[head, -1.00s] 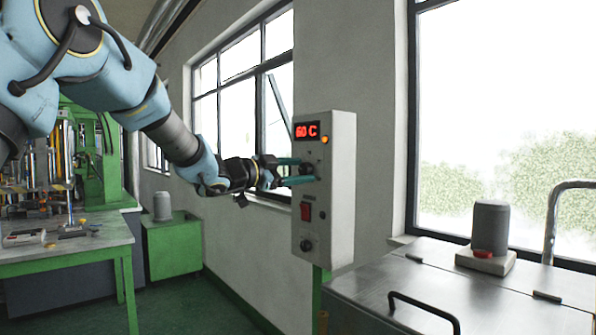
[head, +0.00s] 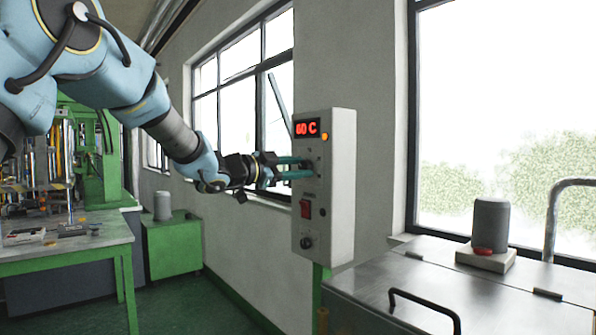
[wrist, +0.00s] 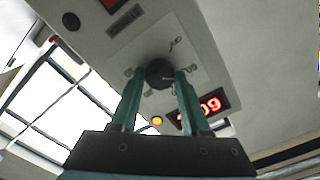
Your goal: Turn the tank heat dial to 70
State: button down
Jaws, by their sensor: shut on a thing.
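The control box (head: 341,190) is a pale upright box on a green post, with a red display (head: 307,128) at its top that appears to read 60 C. The tank heat dial (wrist: 160,73) is a small dark round knob below the display, with a scale printed around it. My gripper (head: 309,167) reaches it from the left, level with the dial. In the wrist view, its teal fingers lie on both sides of the dial, shut on it. The display also shows upside down in the wrist view (wrist: 205,107). In the head view the fingers mostly hide the dial.
A red switch (head: 306,209) and a lower black knob (head: 306,243) sit on the box below the dial. A metal-topped tank (head: 400,283) with a handle stands to the right. A green workbench (head: 70,250) is at left. Open floor lies between.

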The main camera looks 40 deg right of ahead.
jog(key=shift+f+m+b, duration=0.2)
jog(key=shift+m+b, duration=5)
jog(key=shift+b, duration=0.6)
jog(key=shift+r+m, duration=0.1)
jog(key=shift+m, duration=0.2)
jog(key=shift+c, duration=1.9)
grip_release()
jog(key=a+b, duration=0.3)
jog(key=a, duration=0.7)
jog(key=shift+w+a, duration=0.3)
jog(key=shift+a, duration=0.1)
